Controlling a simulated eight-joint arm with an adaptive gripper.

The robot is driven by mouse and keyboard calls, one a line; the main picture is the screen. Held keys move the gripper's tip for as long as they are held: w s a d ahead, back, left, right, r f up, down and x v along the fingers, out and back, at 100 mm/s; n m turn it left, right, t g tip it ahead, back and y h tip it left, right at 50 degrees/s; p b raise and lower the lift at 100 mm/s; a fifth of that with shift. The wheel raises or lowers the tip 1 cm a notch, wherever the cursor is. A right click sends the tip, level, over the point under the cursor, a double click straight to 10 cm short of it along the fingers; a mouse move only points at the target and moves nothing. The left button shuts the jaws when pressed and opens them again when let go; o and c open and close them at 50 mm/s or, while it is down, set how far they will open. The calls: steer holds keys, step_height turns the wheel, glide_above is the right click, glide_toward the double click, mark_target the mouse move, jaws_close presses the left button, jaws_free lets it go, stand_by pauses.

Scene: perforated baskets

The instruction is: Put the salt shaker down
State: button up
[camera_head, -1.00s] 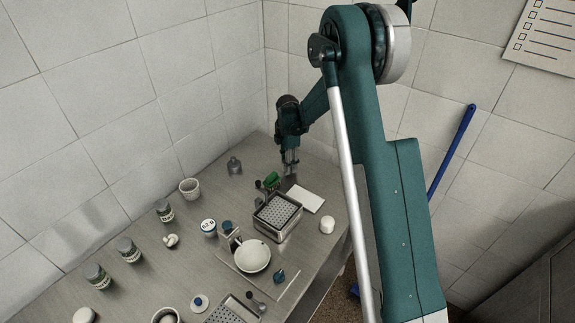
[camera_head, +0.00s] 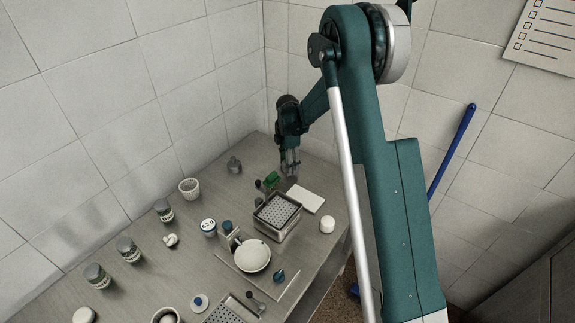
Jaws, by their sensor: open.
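My gripper (camera_head: 290,170) points down at the far end of the metal table, close above its surface. Its fingers look parted. A small greyish object (camera_head: 290,183) shows right at and below the fingertips, perhaps the salt shaker. It is too small and partly covered to tell its shape or whether the fingers touch it. A green item (camera_head: 271,179) is just left of the fingers. A grey bottle-like item (camera_head: 234,166) stands farther left, apart from the gripper.
A perforated metal basket (camera_head: 294,228) stands in front of the gripper, with a white flat sheet (camera_head: 306,199) beside it. A white round item (camera_head: 327,224) is near the right edge. A white cup (camera_head: 189,188), several jars and a bowl (camera_head: 252,256) lie left and nearer. Tiled walls close off the back.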

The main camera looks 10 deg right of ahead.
step_height(320, 180, up, 12)
steer(key=shift+r, duration=0.1)
stand_by(0.5)
stand_by(0.4)
steer(key=shift+s+d+r, duration=0.1)
steer(key=shift+s+r, duration=0.25)
steer(key=shift+r, duration=0.15)
steer(key=s+d+r+m+t, duration=0.2)
steer(key=s+r+m, duration=0.3)
steer(key=s+r, duration=0.55)
steer(key=s+d+r+m+t, duration=0.15)
steer(key=s+r+m, duration=0.35)
steer(key=s+r, duration=0.55)
steer(key=s+d+f+m+t, duration=0.1)
steer(key=s+m, duration=0.4)
steer(key=s, duration=0.8)
steer(key=s+d+f+m+t, duration=0.1)
steer(key=s+m, duration=0.5)
steer(key=s, duration=0.8)
steer(key=shift+s+d+f+m+t, duration=0.2)
steer(key=shift+s+m+t, duration=0.1)
steer(key=shift+t, duration=0.55)
